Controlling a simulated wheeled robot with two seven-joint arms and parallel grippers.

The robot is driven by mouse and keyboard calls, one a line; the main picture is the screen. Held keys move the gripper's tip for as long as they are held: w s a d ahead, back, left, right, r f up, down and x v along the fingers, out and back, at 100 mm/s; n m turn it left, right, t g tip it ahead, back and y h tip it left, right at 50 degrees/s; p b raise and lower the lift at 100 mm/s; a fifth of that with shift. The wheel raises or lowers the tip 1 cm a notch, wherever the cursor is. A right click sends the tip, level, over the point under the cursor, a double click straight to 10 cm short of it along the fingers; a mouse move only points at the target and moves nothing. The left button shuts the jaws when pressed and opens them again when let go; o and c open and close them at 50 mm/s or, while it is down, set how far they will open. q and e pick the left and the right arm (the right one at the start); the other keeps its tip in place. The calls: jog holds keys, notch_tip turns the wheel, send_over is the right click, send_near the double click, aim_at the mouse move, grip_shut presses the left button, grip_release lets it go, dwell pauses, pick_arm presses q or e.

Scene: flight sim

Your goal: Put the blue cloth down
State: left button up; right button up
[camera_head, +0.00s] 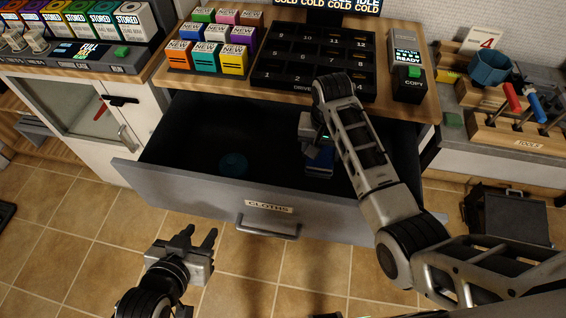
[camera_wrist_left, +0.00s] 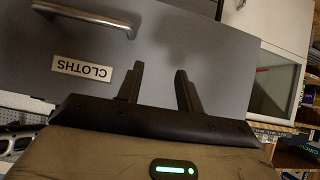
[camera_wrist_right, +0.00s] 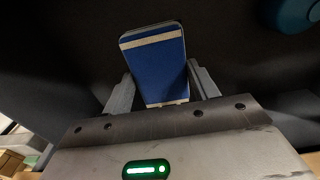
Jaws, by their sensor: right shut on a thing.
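The blue cloth (camera_wrist_right: 157,68) is a folded blue block with a pale stripe. In the right wrist view it sits between the fingers of my right gripper (camera_wrist_right: 163,95), which is shut on it. In the head view the blue cloth (camera_head: 320,160) shows partly below my right gripper (camera_head: 318,142), inside the open drawer (camera_head: 180,178) labelled CLOTHS. I cannot tell whether the cloth touches the drawer floor. My left gripper (camera_head: 201,243) is open and empty in front of the drawer; its spread fingers also show in the left wrist view (camera_wrist_left: 158,86).
A round teal thing (camera_head: 233,164) lies in the drawer, left of the cloth; the drawer floor around it is dark and looks clear. The counter above holds several coloured boxes (camera_head: 204,59) and a black numbered rack (camera_head: 265,72). A tool block (camera_head: 515,138) stands at right.

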jog(key=f, duration=0.4)
jog(key=f+b, duration=0.1)
jog(key=shift+s+d+f, duration=0.1)
jog(key=shift+d+f, duration=0.3)
notch_tip(320, 180, down, 4)
jog(key=shift+f+b, duration=0.25)
jog(key=shift+b, duration=0.4)
jog(key=o, duration=0.9)
jog(key=shift+o, duration=0.2)
jog(key=shift+r, duration=0.3)
notch_tip(320, 180, up, 10)
jog(key=p, duration=0.2)
jog(key=shift+a+r+p, duration=0.1)
jog(key=shift+r+p, duration=0.15)
jog(key=shift+p, duration=0.15)
jog(key=shift+s+r, duration=0.1)
jog(key=shift+r, duration=0.4)
